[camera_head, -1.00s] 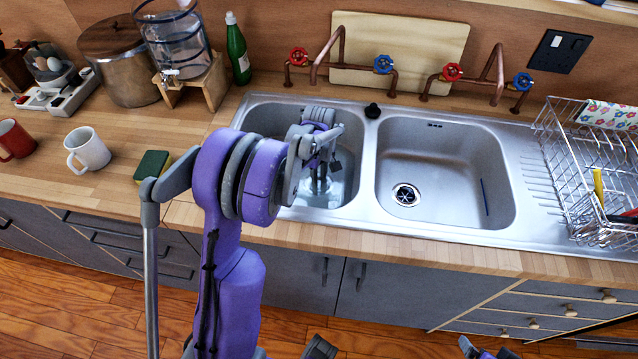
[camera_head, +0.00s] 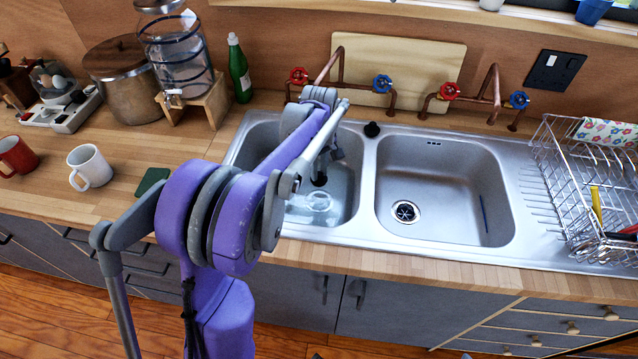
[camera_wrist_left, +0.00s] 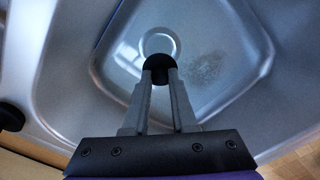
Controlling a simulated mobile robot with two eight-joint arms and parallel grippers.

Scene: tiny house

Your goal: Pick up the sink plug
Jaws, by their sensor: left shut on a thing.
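The sink plug (camera_wrist_left: 159,69) is black and rounded, held between the fingertips of my left gripper (camera_wrist_left: 160,82) in the left wrist view. In the head view the plug (camera_head: 319,181) is a small dark shape below my left gripper (camera_head: 322,168). The gripper is shut on it and holds it above the left basin (camera_head: 345,190). The pale round drain (camera_wrist_left: 160,43) shows just beyond the plug, which looks apart from it. Water seems to lie in the basin bottom. My arm hides part of the basin. My right gripper is not in view.
A second black knob (camera_head: 372,130) sits on the sink ridge between the basins. Copper taps (camera_head: 340,80) stand behind, a wire dish rack (camera_head: 590,190) at the right, and a white mug (camera_head: 90,166) and a green sponge (camera_head: 152,180) at the left.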

